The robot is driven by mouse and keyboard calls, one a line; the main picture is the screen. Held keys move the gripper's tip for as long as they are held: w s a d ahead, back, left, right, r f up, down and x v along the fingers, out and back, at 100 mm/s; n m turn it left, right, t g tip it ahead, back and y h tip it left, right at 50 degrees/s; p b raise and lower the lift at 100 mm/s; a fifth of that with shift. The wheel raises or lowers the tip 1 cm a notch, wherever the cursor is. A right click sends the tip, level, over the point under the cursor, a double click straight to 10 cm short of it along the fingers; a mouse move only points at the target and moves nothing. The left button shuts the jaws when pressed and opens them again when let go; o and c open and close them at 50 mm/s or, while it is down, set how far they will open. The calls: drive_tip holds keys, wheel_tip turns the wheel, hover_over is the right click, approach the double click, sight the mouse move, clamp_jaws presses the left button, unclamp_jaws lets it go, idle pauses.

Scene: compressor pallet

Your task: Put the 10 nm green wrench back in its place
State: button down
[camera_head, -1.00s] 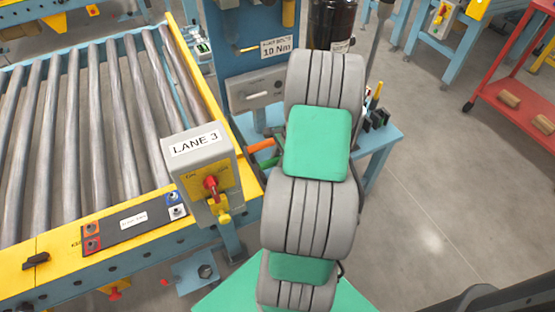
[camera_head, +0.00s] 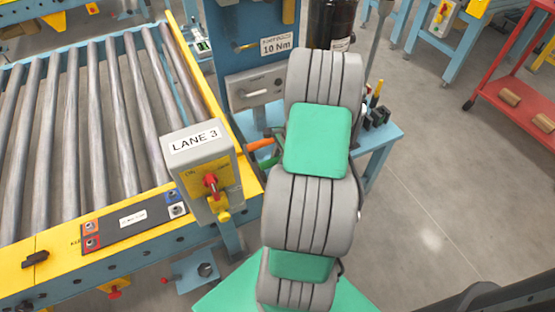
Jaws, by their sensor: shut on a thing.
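My arm, with grey links and green covers, fills the middle of the view and hides my gripper. A green handle (camera_head: 265,163) pokes out at the arm's left edge. An orange handle (camera_head: 260,144) shows just above it. The rest of both is hidden, so I cannot tell whether the green one is the wrench, or whether it is held or resting. A thin yellow tool (camera_head: 246,46) shows beside the label.
A roller conveyor (camera_head: 85,120) with a yellow rail and a LANE 3 control box (camera_head: 195,143) stands close on the left. A blue bench (camera_head: 375,146) with small tools lies behind the arm. A red cart (camera_head: 510,95) stands far right. The floor at right is clear.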

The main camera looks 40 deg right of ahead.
drive_tip(key=shift+f, duration=0.5)
drive_tip(key=c, duration=1.1)
unclamp_jaws()
drive_tip(key=p+v, duration=0.1)
drive_tip(key=v, duration=0.6)
drive_tip(key=shift+r, duration=0.35)
drive_tip(key=shift+d, duration=0.1)
